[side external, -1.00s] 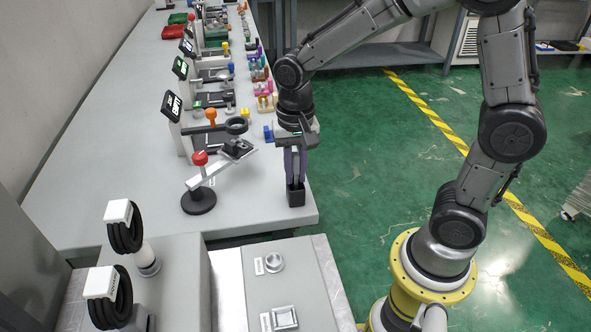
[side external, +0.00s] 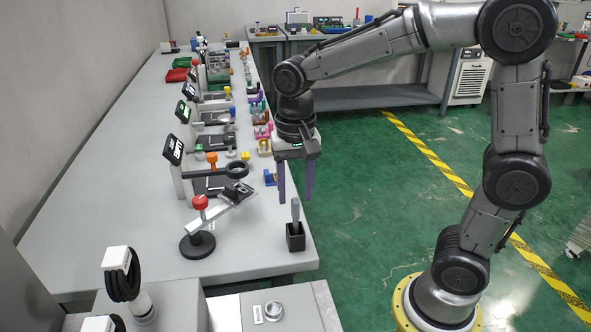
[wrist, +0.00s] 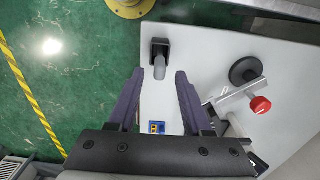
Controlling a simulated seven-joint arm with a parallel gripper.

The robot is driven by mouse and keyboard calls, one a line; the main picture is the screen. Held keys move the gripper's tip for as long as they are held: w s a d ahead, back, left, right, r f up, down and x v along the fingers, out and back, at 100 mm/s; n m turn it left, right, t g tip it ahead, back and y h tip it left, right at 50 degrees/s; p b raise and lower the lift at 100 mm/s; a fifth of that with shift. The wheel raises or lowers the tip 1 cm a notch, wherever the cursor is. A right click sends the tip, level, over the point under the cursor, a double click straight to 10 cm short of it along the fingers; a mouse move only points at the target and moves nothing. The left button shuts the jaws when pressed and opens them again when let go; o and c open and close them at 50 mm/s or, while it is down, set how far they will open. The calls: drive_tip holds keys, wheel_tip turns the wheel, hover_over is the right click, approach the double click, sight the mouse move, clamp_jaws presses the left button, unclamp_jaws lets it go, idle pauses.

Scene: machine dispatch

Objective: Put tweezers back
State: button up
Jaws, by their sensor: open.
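The tweezers (side external: 295,212), a grey upright piece, stand in a small black square holder (side external: 296,238) near the front right corner of the long table. In the wrist view the tweezers (wrist: 159,70) rise from the black holder (wrist: 160,46), beyond my fingertips. My gripper (side external: 296,198) has purple fingers pointing down and apart, with nothing between them. Its fingertips are close above and beside the tweezers' top in the side view. In the wrist view my gripper (wrist: 158,75) is wide open.
A stand with a red knob and tilted arm (side external: 199,203) is left of the holder. A small blue and yellow item (side external: 270,178) lies near the table edge. A row of similar stations runs back along the table (side external: 110,170).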

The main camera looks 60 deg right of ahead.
wheel_tip(320, 180, up, 5)
drive_tip(key=shift+f, duration=0.1)
drive_tip(key=shift+s+r, duration=0.2)
drive_tip(key=shift+r, duration=0.05)
drive_tip(key=s+d+f+n+t, duration=0.1)
drive_tip(key=s+d+n+t, duration=0.2)
drive_tip(key=s+n, duration=0.6)
drive_tip(key=s+t, duration=0.2)
drive_tip(key=s, duration=0.3)
drive_tip(key=shift+s+f+t, duration=0.25)
drive_tip(key=shift+f+t, duration=0.05)
drive_tip(key=shift+f, duration=0.05)
